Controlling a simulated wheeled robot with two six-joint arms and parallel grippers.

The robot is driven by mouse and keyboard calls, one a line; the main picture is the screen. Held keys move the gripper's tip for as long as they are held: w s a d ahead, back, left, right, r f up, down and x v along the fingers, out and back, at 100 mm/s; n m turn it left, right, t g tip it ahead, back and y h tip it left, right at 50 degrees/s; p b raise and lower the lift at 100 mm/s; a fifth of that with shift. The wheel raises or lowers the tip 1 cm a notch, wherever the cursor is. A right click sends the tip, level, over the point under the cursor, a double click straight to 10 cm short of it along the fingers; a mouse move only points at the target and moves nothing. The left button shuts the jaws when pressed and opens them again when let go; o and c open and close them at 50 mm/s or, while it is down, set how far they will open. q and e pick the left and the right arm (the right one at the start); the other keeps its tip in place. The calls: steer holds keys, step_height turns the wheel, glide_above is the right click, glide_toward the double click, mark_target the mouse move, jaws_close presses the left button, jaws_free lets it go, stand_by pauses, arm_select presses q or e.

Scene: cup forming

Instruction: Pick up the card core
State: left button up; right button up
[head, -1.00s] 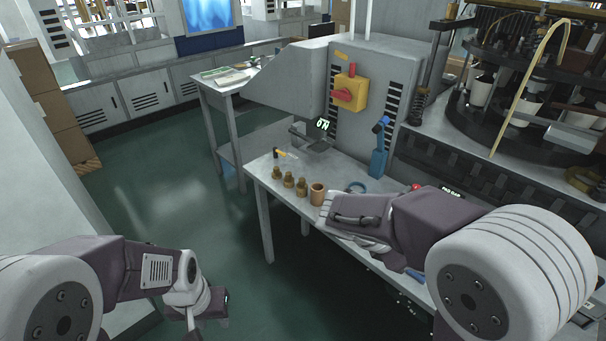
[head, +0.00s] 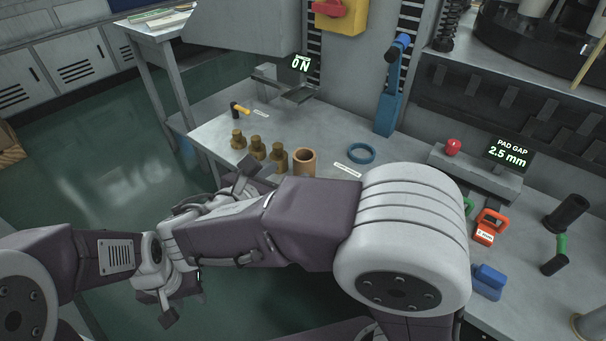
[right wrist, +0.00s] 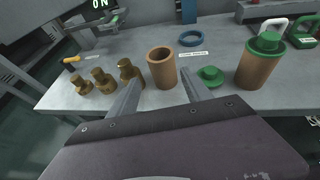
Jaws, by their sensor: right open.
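The card core is a short, hollow brown tube (head: 304,164) standing upright on the grey bench, to the right of several brass pieces. In the right wrist view the card core (right wrist: 162,70) stands just beyond and between the fingertips. My right gripper (right wrist: 160,84) is open and empty, its two fingers pointing toward the tube. In the head view my right gripper (head: 228,184) is at the bench's front edge, left of and nearer than the tube. My left gripper (head: 170,300) hangs low over the floor; its jaw opening is unclear.
Brass pieces (head: 257,149) stand close left of the tube. A blue ring (head: 361,153) lies to its right. A blue lever (head: 389,100) rises behind.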

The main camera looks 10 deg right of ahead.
mark_target(299, 170)
steer(key=b+x, duration=0.2)
steer(key=x, duration=0.1)
steer(key=shift+d+f, duration=0.2)
steer(key=shift+d, duration=0.05)
steer(key=shift+w+d, duration=0.15)
steer(key=shift+w, duration=0.2)
steer(key=b+x, duration=0.3)
steer(key=x, duration=0.1)
steer(key=shift+s+d+f+b, duration=0.15)
steer(key=shift+f+b, duration=0.2)
steer(key=shift+b, duration=0.05)
steer(key=shift+w+d, duration=0.2)
steer(key=shift+w, duration=0.1)
steer(key=shift+r, duration=0.1)
steer(key=c, duration=1.1)
